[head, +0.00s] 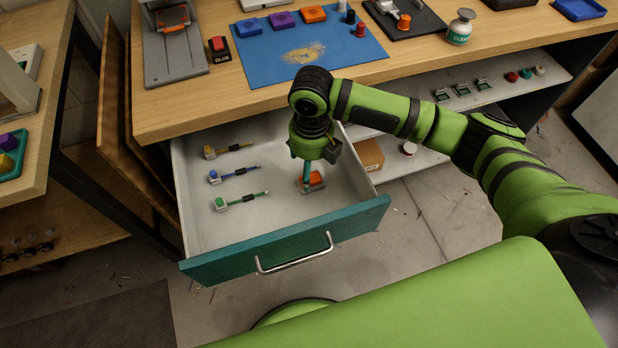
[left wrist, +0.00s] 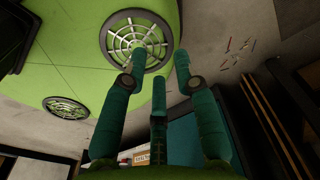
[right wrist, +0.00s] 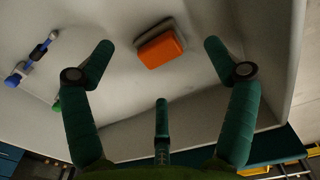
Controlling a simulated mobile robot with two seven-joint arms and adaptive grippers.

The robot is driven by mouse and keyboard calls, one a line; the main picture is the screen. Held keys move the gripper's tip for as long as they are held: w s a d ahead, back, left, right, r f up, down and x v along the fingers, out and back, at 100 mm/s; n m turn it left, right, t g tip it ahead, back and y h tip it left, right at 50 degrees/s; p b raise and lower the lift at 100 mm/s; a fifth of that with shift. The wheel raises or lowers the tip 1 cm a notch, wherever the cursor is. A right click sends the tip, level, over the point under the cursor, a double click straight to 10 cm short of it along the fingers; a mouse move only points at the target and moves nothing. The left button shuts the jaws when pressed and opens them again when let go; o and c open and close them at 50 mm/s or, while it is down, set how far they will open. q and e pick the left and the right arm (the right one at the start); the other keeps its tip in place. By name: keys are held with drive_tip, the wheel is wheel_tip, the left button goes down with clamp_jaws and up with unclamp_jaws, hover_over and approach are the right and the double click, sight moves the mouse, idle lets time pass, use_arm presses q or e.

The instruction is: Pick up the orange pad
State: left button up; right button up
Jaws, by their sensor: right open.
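An orange pad (head: 316,178) with a grey base lies on the floor of the open drawer (head: 285,245), near its right side. It shows whole in the right wrist view (right wrist: 161,50). My right gripper (head: 308,175) points down into the drawer above the pad and partly hides it in the head view. Its fingers (right wrist: 158,45) are spread, with nothing between them; the pad appears beyond, between the two outer fingertips. Another orange block (head: 314,14) lies on the blue mat on the bench. My left gripper (left wrist: 161,62) shows only in the left wrist view, fingers apart and empty.
Yellow, blue and green-ended tools (head: 240,200) lie in the drawer's left part. The drawer walls and teal front surround the gripper. The bench edge (head: 215,112) is just behind. A shelf (head: 500,95) with small parts is at right.

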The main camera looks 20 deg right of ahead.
sight(311, 178)
drive_tip(key=f, duration=0.3)
drive_tip(key=shift+s+a+f+p, duration=0.15)
drive_tip(key=shift+s+f+p, duration=0.15)
drive_tip(key=shift+s+f, duration=0.05)
drive_tip(key=shift+w+f, duration=0.1)
drive_tip(key=shift+f, duration=0.55)
drive_tip(key=c, duration=1.2)
use_arm(q)
drive_tip(key=shift+w+r, duration=0.4)
drive_tip(key=shift+w, duration=0.1)
